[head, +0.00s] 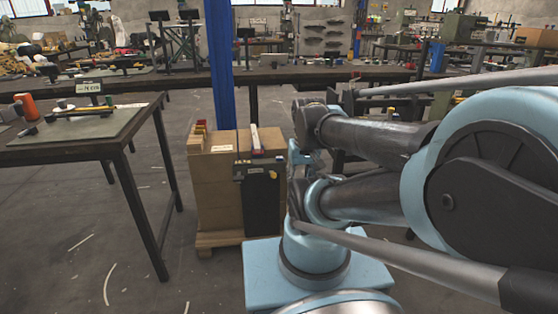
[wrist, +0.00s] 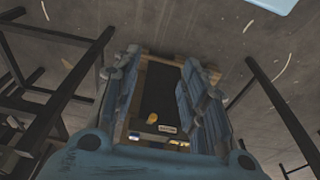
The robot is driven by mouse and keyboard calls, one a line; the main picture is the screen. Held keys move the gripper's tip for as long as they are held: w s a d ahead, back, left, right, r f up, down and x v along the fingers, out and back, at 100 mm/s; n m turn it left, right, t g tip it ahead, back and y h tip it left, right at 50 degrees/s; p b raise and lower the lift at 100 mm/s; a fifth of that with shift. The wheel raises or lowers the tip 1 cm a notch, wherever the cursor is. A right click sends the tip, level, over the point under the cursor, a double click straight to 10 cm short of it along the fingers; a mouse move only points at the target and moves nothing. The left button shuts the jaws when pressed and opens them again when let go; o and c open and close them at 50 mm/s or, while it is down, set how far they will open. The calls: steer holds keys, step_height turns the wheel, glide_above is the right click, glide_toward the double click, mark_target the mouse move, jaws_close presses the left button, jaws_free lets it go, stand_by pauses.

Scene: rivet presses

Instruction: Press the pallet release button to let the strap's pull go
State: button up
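A strapped cardboard load on a wooden pallet (head: 220,241) stands on the floor left of my arm in the head view. A black panel (head: 262,205) stands against its front, with a dark box-like unit (head: 256,168) on top. A small yellow part (head: 273,175), which looks like the button, sits on that unit. The wrist view shows the black panel (wrist: 160,92), the yellow button (wrist: 153,118) and a pale label (wrist: 167,129). My gripper (wrist: 162,60) is open, its blue fingers appearing on either side of the panel. I cannot tell whether anything touches the button.
A work table (head: 80,135) with tools stands at the left. Dark metal frames show on both sides in the wrist view. Floor in front of the left table is clear.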

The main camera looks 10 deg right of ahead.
jaws_close()
stand_by(1.1)
